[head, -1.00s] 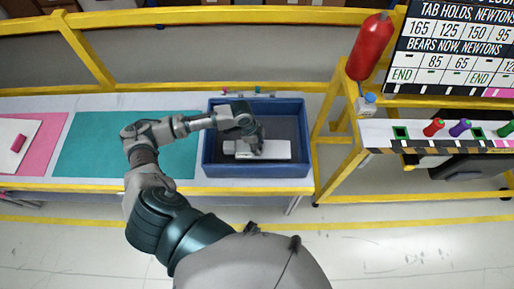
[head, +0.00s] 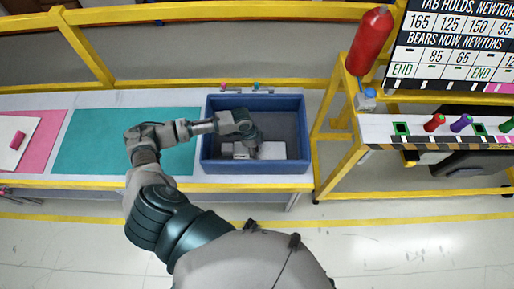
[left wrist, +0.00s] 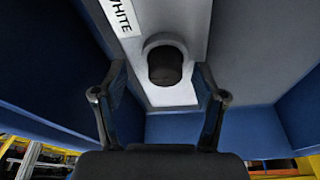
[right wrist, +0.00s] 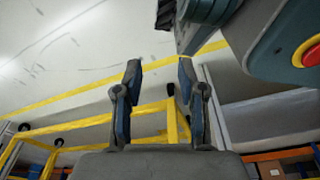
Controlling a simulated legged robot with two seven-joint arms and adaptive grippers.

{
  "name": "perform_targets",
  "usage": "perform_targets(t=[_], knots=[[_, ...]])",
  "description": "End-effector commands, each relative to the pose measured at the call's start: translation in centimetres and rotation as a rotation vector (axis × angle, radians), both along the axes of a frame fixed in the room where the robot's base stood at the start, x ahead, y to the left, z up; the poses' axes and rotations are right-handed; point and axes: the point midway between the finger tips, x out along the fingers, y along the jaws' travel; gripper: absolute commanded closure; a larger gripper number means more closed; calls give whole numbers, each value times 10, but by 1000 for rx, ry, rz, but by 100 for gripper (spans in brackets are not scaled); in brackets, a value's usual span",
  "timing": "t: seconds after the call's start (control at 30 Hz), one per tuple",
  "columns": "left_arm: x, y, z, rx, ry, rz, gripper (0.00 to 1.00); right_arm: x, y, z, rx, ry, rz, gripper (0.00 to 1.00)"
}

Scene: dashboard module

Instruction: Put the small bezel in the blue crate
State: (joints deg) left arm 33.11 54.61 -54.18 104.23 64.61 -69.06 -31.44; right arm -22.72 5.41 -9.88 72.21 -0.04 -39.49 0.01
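The blue crate (head: 255,168) stands on the bench in the middle of the head view. My left gripper (head: 248,147) reaches down inside it. A white, flat piece (head: 273,151), which looks like the small bezel, lies in the crate beside the fingers. In the left wrist view, my left gripper (left wrist: 162,72) has its fingers spread. Between and beyond them shows a pale piece (left wrist: 178,95) with a grey rounded rim around a dark opening; neither finger visibly touches it. My right gripper (right wrist: 158,68) is open and empty, with floor behind it.
A teal mat (head: 90,140) and a pink mat (head: 45,140) lie left of the crate; a white plate (head: 8,155) with a pinkish-red piece is on the pink one. A yellow-framed stand (head: 335,150) with a red bottle (head: 370,42) stands to the right.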

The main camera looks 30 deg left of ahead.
Motion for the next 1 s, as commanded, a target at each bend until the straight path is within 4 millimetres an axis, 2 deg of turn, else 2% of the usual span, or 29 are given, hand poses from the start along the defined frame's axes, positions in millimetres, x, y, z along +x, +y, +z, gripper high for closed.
perform_targets(t=[0.13,0.23,0.5,0.7,0.83,1.0], knots=[[0,3,3,-1,-1,1,29,0,-1,1,-2,-1,1,60],[-1,6,15,-1,-1,2,29,1,-1,2,-1,-8,1,60],[-6,20,73,1,-3,2,29,-22,-3,-13,1,10,3,60],[-9,26,106,1,-1,1,29,-33,-6,-19,1,16,4,60],[-10,30,115,1,0,1,29,-36,-7,-21,0,16,5,60],[-10,31,116,-1,1,2,29,-37,-6,-22,-2,17,6,60]])
